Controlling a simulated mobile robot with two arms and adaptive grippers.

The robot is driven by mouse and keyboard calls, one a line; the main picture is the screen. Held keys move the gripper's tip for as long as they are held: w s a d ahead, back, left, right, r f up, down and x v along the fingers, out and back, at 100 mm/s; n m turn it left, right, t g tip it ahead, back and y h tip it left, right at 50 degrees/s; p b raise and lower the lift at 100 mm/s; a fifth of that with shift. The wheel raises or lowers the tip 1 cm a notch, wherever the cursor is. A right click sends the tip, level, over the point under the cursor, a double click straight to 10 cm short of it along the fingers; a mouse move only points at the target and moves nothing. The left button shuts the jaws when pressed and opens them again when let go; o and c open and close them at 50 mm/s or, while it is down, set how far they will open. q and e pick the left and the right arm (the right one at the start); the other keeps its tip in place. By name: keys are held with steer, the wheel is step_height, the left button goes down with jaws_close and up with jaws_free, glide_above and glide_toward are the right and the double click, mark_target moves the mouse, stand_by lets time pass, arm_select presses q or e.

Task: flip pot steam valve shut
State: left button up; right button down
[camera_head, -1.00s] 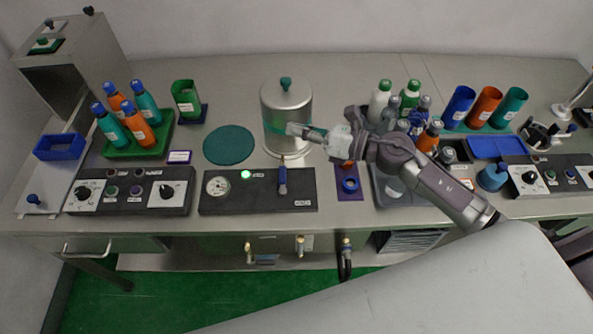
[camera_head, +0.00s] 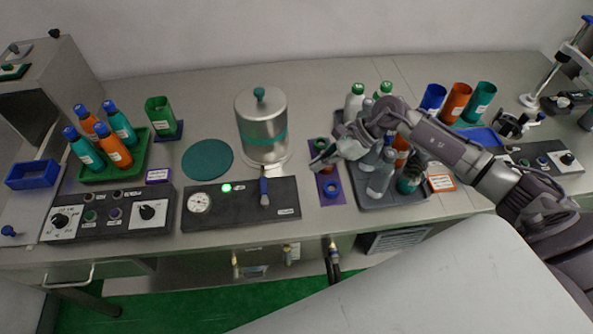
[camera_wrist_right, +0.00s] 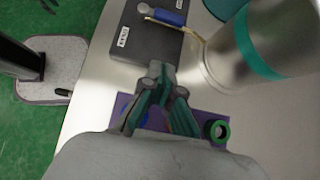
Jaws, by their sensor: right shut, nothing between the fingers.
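The pot is a metal cylinder (camera_head: 262,143) with a teal band and a teal knob, standing behind a black panel. The steam valve's blue lever (camera_head: 264,188) lies over the panel, pointing toward the front edge. In the right wrist view, the blue lever (camera_wrist_right: 168,17) sits by a brass-coloured pipe, with the pot (camera_wrist_right: 235,55) at the right. My right gripper (camera_head: 318,163) is shut and empty, right of the pot and apart from the lever. Its closed fingertips (camera_wrist_right: 158,70) show in the wrist view near the panel's corner. My left gripper is not in view.
The black panel (camera_head: 228,222) carries a gauge and a lit green lamp. A purple mat (camera_head: 333,197) with a blue ring lies under my right gripper. A grey tray (camera_head: 395,197) of bottles stands right of it. A round teal mat (camera_head: 207,159) lies left of the pot.

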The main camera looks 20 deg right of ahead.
steer(key=b, duration=0.2)
glide_toward(279, 189)
steer(key=x, duration=0.4)
steer(key=shift+s+a+f, duration=0.1)
steer(key=shift+a+f, duration=0.05)
steer(key=shift+f, duration=0.1)
steer(key=a, duration=0.1)
steer(key=w+a+p, duration=0.1)
steer(key=a, duration=0.1)
steer(key=shift+a+p, duration=0.15)
steer(key=shift+p, duration=0.15)
steer(key=shift+w+a, duration=0.1)
steer(key=shift+a, duration=0.3)
steer(key=shift+f, duration=0.1)
steer(key=shift+d, duration=0.1)
